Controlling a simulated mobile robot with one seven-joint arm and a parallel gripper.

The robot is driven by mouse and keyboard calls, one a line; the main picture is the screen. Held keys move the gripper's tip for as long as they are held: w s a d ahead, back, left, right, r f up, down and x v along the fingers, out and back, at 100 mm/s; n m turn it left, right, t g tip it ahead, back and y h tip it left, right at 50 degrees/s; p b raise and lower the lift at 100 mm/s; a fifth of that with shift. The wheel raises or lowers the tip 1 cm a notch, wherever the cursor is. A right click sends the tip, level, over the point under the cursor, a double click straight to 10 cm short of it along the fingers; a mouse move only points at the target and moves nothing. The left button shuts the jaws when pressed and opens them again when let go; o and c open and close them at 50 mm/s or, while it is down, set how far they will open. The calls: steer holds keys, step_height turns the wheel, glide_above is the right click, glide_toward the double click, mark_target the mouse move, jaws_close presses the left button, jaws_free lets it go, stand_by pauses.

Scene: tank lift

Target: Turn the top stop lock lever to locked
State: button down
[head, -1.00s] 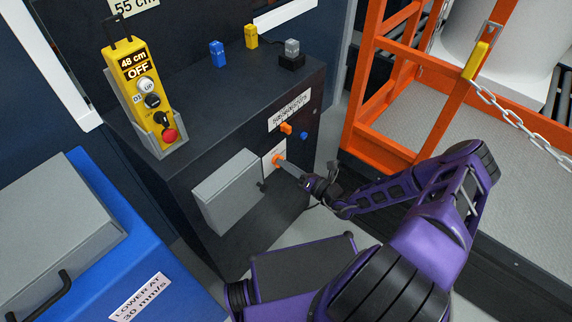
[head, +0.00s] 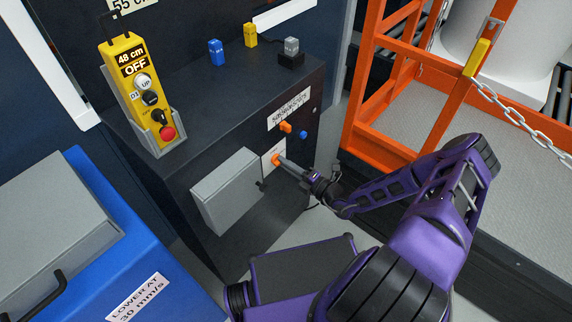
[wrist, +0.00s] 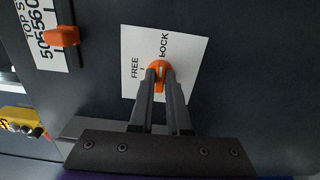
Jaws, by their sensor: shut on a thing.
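The orange lock lever (wrist: 160,88) sits on a white plate (wrist: 185,50) marked FREE and LOCK on the dark cabinet front. In the wrist view the plate's text runs sideways. The lever (head: 276,160) also shows in the head view, just right of a grey box. My gripper (wrist: 160,72) is shut on the lever, with one finger on each side of it. In the head view my gripper (head: 281,162) reaches in from the right. The fingers hide part of the lever, so its exact angle is hard to tell.
An orange knob (wrist: 62,36) stands beside the top stop scale. A blue knob (head: 303,134) is near it. The grey box (head: 226,190) juts out close to the lever. A yellow pendant (head: 135,90) reads 48 cm and OFF. An orange frame (head: 362,100) stands right.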

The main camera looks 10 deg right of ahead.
steer(key=shift+m, duration=0.4)
steer(key=c, duration=0.9)
jaws_free()
steer(key=p+v, duration=0.1)
steer(key=v, duration=1.6)
steer(key=shift+s+d, duration=0.15)
